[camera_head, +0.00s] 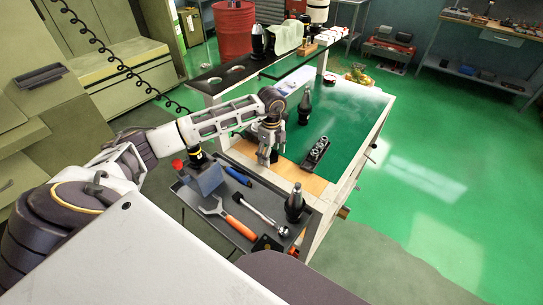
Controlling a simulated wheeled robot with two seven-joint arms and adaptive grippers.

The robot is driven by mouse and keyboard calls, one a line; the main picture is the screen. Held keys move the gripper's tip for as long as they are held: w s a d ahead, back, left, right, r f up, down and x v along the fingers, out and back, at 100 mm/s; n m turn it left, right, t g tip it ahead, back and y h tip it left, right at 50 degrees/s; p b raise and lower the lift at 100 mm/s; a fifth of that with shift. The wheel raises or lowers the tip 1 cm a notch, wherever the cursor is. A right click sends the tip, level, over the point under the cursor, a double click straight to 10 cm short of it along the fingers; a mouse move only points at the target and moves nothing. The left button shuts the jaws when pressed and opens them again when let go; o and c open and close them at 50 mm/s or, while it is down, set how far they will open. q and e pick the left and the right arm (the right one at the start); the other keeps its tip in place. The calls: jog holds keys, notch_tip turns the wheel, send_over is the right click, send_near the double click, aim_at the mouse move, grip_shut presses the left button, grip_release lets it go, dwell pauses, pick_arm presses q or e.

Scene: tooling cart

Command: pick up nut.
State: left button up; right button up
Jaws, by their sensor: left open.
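A small black holder (314,158) on the cart's green top carries several silver round pieces (320,145). They may be nuts, but they are too small to tell for sure. My left gripper (268,161) points down over the near part of the cart, to the left of this holder and apart from it. Its fingers are open and I see nothing between them. My right gripper is not in view.
Another black tool holder (304,106) stands farther back. The green top (350,110) is largely clear toward the right.

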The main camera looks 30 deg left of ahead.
pick_arm(q)
jog(key=c, duration=1.3)
jog(key=shift+r, duration=0.15)
notch_tip(320, 180, up, 10)
jog(key=shift+b, duration=0.4)
jog(key=shift+a, duration=0.1)
